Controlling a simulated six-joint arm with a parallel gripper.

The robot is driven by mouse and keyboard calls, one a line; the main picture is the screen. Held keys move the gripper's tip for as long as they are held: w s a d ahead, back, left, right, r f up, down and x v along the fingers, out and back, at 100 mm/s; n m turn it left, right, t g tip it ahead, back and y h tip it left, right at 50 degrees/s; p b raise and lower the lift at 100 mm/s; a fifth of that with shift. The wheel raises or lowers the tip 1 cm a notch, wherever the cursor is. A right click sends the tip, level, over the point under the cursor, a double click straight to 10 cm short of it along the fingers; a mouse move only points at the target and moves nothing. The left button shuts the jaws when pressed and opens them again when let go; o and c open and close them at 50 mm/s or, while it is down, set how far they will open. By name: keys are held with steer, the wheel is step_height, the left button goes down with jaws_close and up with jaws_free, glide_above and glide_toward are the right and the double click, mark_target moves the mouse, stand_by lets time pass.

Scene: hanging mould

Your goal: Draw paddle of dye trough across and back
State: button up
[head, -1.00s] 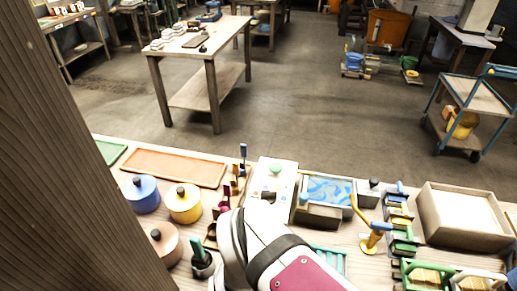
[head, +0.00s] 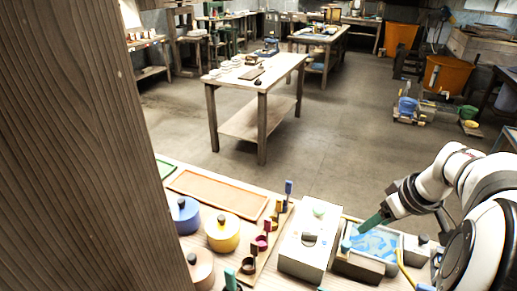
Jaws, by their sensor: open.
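The dye trough (head: 392,262) stands on the bench at the lower right, with swirled blue and pale dye inside its rim. A small teal knob (head: 346,245) stands at its left end; it looks like the paddle's handle, but the paddle itself I cannot make out clearly. My gripper (head: 362,228) comes in from the right, with its dark green fingers slanting down to the left over the trough's far left part. The tips are close to the teal knob and seem apart from it. The gripper holds nothing that I can see; the gap between its fingers is hard to see.
A pale box (head: 303,250) with knobs stands just left of the trough. Lidded blue (head: 184,218) and yellow (head: 223,237) pots and an orange tray (head: 215,198) lie farther left. A wooden post (head: 75,150) blocks the left side. My arm hides the bench's right end.

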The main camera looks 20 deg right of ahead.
mark_target(347, 243)
steer(key=x, duration=1.5)
steer(key=shift+w+d+f, duration=0.15)
steer(key=shift+f, duration=0.2)
jaws_close()
stand_by(0.6)
